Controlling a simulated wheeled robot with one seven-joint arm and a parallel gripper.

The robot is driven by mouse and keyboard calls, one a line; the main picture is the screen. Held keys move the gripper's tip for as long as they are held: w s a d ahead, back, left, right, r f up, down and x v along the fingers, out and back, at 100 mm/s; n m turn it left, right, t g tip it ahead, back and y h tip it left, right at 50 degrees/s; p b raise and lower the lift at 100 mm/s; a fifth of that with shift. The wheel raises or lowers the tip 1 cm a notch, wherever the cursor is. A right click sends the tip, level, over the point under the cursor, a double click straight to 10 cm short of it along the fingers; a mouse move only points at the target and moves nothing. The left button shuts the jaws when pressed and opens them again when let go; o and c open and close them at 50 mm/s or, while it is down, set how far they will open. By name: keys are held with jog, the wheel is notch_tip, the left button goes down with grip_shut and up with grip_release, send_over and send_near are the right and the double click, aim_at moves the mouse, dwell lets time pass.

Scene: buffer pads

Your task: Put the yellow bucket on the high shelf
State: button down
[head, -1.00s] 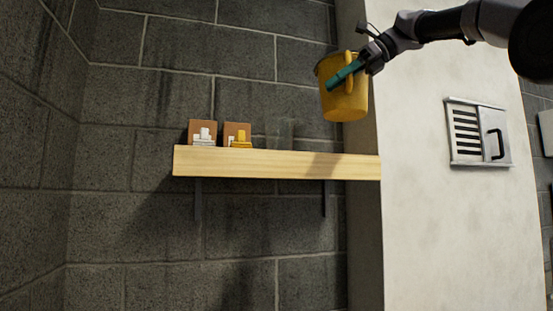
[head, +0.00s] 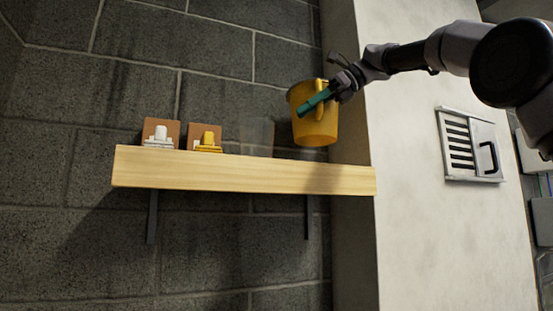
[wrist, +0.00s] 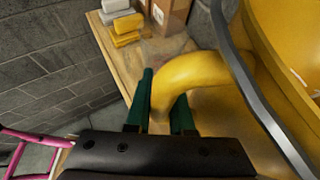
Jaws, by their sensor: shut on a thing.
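The yellow bucket (head: 312,130) hangs in my gripper (head: 318,101), upright or nearly so, just above the right part of the wooden shelf (head: 240,175). In the head view a small gap seems to show between its base and the shelf top. In the wrist view my gripper (wrist: 163,108) has its green fingers on both sides of the bucket's thick yellow handle (wrist: 192,70). The bucket's body (wrist: 285,40) fills the right side there, with a grey metal bail across it. The shelf (wrist: 112,45) shows below and behind the fingers.
Two brown boxes stand on the shelf's left part, with a white item (head: 160,138) and a yellow item (head: 208,143) before them. A faint translucent patch (head: 257,134) shows between them and the bucket. A pale pillar (head: 415,200) is at right. Pink tubing (wrist: 20,150) shows low left.

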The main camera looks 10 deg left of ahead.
notch_tip(320, 180, down, 9)
jog(key=shift+r, duration=0.15)
dwell(0.4)
jog(key=c, duration=0.8)
grip_release()
